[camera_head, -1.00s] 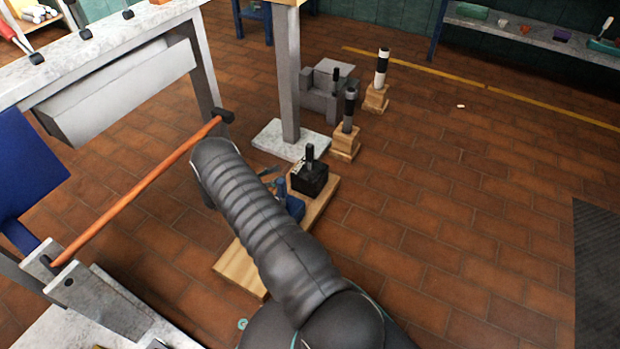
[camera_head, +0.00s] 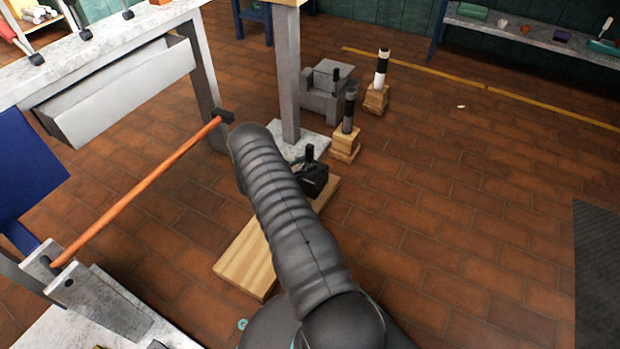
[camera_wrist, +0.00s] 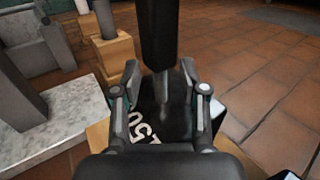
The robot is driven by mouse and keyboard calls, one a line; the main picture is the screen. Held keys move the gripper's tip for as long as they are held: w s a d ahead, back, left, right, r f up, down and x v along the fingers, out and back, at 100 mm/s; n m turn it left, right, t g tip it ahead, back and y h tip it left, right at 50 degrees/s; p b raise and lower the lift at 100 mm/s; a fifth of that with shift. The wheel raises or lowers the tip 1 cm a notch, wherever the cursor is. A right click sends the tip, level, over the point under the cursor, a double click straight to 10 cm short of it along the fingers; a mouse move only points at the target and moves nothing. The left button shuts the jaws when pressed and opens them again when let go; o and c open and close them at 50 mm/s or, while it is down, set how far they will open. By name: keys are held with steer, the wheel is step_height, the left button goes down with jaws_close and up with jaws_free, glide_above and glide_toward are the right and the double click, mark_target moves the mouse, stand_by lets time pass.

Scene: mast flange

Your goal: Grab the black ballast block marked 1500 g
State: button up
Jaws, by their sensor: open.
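The black ballast block (camera_head: 318,183) with its upright black handle (camera_head: 310,153) stands on a wooden board, partly covered by my arm in the head view. In the wrist view the block's dark top (camera_wrist: 172,122) shows upside-down white digits, partly hidden; I can make out "50". Its handle (camera_wrist: 158,35) rises between and beyond my fingertips. My gripper (camera_wrist: 160,72) is open, one finger on each side of the handle in the picture. I cannot tell whether either finger touches it.
The wooden board (camera_head: 245,266) lies on the brown tiled floor. A grey post (camera_head: 288,90) on a pale base stands behind the block. Wooden-based blocks with a grey handle (camera_head: 348,112) and a striped handle (camera_head: 381,68) stand farther back.

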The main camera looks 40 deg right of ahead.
steer(key=shift+s+d, duration=0.15)
steer(key=shift+d, duration=0.4)
jaws_close()
steer(key=shift+r, duration=0.15)
steer(key=shift+r, duration=0.1)
